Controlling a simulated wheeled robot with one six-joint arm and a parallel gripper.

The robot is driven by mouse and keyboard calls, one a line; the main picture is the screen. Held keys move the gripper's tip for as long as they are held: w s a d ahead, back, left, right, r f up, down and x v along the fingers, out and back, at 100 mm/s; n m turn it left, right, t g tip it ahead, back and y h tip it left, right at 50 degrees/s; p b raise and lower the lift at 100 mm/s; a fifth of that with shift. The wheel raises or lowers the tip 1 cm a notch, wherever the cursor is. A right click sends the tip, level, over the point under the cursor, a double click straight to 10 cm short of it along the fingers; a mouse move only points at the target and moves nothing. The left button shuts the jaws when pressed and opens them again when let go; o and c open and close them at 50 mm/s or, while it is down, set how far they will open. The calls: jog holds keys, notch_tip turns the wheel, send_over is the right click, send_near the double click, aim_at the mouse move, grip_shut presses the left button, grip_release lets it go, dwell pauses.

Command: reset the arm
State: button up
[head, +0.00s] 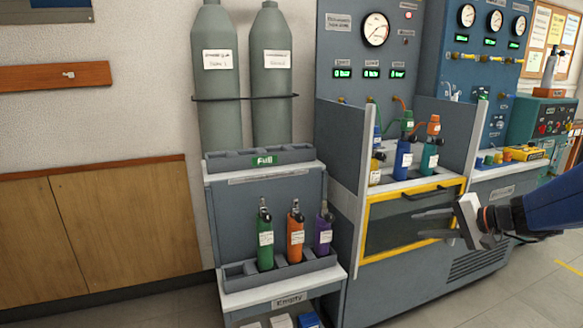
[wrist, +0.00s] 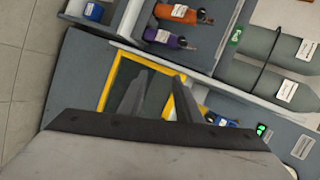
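My gripper (head: 418,225) is at the right of the head view, in front of the yellow-framed dark panel (head: 388,226) of the test bench. Its two fingers point left and stand apart, with nothing between them. My arm reaches in from the right edge. In the wrist view my gripper (wrist: 160,82) also shows two spread, empty fingers, with the yellow frame (wrist: 118,75) behind them. The picture there is turned on its side. No cylinder touches the fingers.
A rack marked "Empty" holds a green (head: 265,240), an orange (head: 296,236) and a purple cylinder (head: 323,232). The shelf marked "Full" (head: 264,160) above looks empty. Several cylinders, one blue (head: 403,160), stand in the bench bay. Two tall grey tanks (head: 218,90) stand behind.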

jog(key=s+a+f+n+g+h, duration=0.2)
jog(key=s+a+f+n+g, duration=0.15)
jog(key=s+a, duration=0.9)
jog(key=s+d+f+n+h, duration=0.1)
jog(key=s+d+n+h, duration=0.1)
jog(key=s, duration=0.6)
jog(key=s+d+f+n+h, duration=0.1)
jog(key=s+d+n+h, duration=0.1)
jog(key=s, duration=0.6)
jog(key=shift+f+n+g+h, duration=0.25)
jog(key=shift+n+g+h, duration=0.2)
jog(key=shift+n+h, duration=0.35)
